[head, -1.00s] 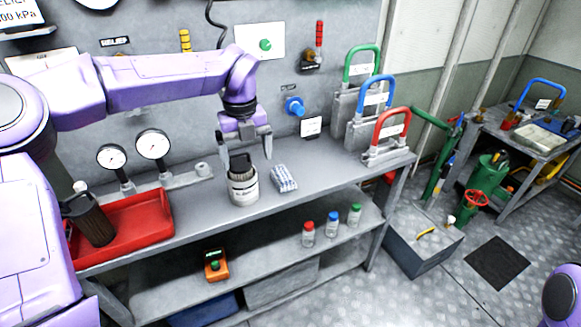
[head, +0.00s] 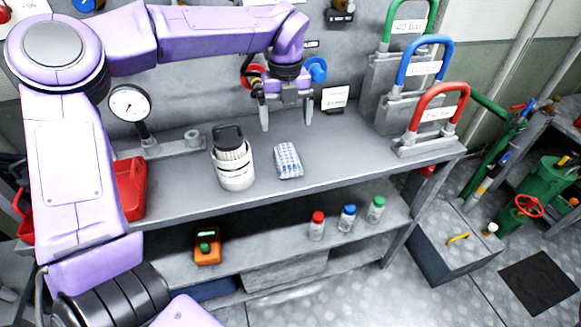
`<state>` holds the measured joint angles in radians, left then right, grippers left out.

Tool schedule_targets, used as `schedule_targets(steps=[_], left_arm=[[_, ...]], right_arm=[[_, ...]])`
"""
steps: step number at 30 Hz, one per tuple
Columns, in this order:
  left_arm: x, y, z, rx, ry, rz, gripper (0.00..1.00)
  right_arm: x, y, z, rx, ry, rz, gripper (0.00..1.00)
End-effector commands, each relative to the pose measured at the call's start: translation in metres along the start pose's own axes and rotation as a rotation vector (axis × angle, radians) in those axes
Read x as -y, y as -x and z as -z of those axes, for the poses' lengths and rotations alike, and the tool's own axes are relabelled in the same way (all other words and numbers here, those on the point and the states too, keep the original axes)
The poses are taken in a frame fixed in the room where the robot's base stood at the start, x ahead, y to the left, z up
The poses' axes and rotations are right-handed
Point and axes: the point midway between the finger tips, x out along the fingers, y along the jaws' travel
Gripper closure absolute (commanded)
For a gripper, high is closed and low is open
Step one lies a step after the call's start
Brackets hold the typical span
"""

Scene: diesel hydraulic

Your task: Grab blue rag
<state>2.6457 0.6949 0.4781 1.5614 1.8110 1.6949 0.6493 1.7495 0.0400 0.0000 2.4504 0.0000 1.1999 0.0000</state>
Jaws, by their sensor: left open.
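The blue rag (head: 288,160) is a small folded blue-and-white checked cloth. It lies flat on the grey bench top in the middle of the head view, just right of a white canister. My left gripper (head: 287,117) is open and empty, fingers pointing down. It appears above and behind the rag, apart from it. My right gripper is not in view.
The white canister (head: 233,165) with a dark top stands close left of the rag. A small white sign (head: 335,99) and red (head: 438,115), blue and green handled blocks stand to the right. A pressure gauge (head: 130,104) and red tray (head: 132,188) are left.

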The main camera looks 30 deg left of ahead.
Motion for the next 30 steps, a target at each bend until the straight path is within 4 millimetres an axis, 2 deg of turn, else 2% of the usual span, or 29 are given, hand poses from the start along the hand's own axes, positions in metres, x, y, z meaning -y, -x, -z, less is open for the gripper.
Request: schedule_targets(steps=[1, 3, 16, 22, 30], left_arm=[[0.0, -0.013, 0.0, 0.0, 0.0, 0.0, 0.05], [0.0, -0.017, 0.0, 0.0, 0.0, -0.001, 0.05], [0.001, -0.076, 0.002, -0.002, -0.004, -0.003, 0.05], [0.001, -0.112, 0.005, -0.003, -0.004, -0.003, 0.05], [0.002, -0.119, 0.004, 0.0, -0.002, 0.0, 0.05]], right_arm=[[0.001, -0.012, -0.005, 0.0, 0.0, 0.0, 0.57], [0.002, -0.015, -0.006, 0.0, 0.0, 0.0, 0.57], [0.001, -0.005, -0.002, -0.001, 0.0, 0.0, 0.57], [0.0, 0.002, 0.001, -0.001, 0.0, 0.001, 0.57], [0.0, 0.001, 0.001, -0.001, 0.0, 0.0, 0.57]])
